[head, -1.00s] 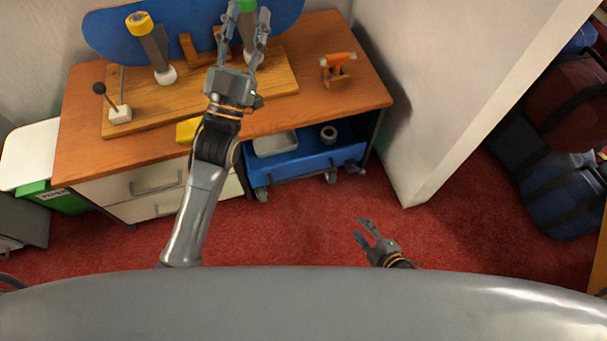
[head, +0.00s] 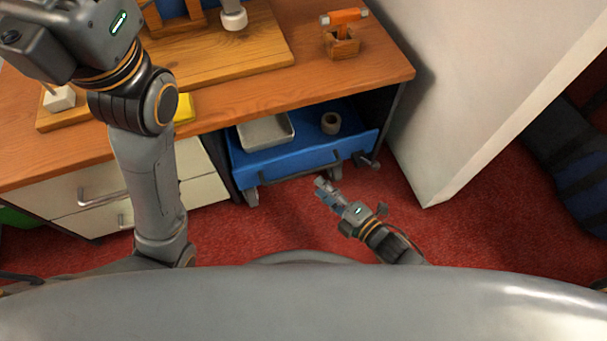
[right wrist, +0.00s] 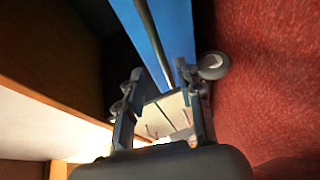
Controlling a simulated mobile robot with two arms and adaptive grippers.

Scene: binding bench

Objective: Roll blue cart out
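The blue cart (head: 285,158) stands under the bench, its front at the opening. My right gripper (head: 326,190) is just in front of the cart, low over the floor. In the right wrist view its fingers (right wrist: 160,88) are apart, with the bar running toward the gap; contact is not clear. My left gripper's body (head: 75,40) is over the bench at upper left; its fingertips are not visible.
The wooden bench (head: 230,95) has drawers (head: 95,195) left of the cart. A white wall end (head: 440,120) stands at the right. An orange-handled tool (head: 343,18) sits on the bench.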

